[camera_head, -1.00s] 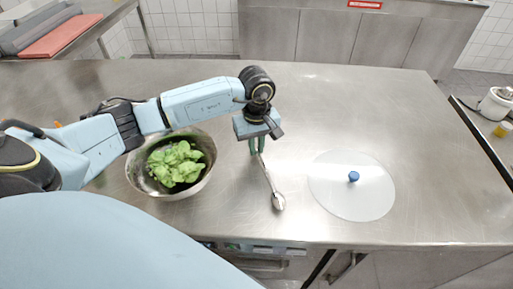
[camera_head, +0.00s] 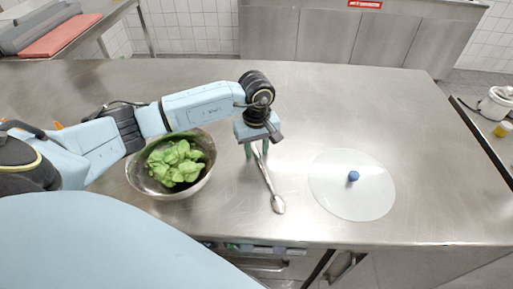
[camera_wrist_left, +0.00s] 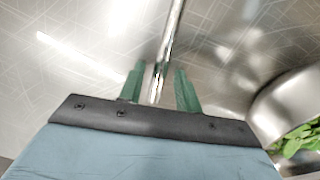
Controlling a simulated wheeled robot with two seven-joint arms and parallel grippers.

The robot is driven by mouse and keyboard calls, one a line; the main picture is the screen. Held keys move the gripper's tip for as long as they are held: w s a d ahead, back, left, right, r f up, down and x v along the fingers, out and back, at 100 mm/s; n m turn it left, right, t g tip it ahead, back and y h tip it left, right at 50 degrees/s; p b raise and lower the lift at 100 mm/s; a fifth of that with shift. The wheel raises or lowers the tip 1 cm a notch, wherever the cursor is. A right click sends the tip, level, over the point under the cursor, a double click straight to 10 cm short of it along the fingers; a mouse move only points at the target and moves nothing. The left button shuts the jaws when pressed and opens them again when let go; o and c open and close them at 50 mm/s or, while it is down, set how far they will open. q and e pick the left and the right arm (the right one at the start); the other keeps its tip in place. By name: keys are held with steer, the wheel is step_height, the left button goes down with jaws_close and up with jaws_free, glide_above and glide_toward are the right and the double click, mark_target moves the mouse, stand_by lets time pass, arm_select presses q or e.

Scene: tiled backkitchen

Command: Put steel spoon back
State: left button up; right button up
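The steel spoon (camera_head: 268,182) appears to lie on the steel counter, its bowl end toward the front edge and its handle running back under my left gripper. My left gripper (camera_head: 256,155) points down over the handle end. In the left wrist view, the green fingers (camera_wrist_left: 160,88) stand apart on either side of the spoon handle (camera_wrist_left: 170,45), with a gap on each side. The handle's end is partly hidden by the gripper. My right gripper is out of view.
A steel bowl (camera_head: 201,181) with green leaves (camera_head: 175,162) stands left of the spoon. A clear round lid (camera_head: 335,195) with a blue knob (camera_head: 353,176) lies to the right. The counter behind and to the far right (camera_head: 440,170) is clear.

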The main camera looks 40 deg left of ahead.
arm_select(q)
step_height(320, 180, up, 12)
stand_by(0.4)
steer(key=shift+w+r, duration=0.1)
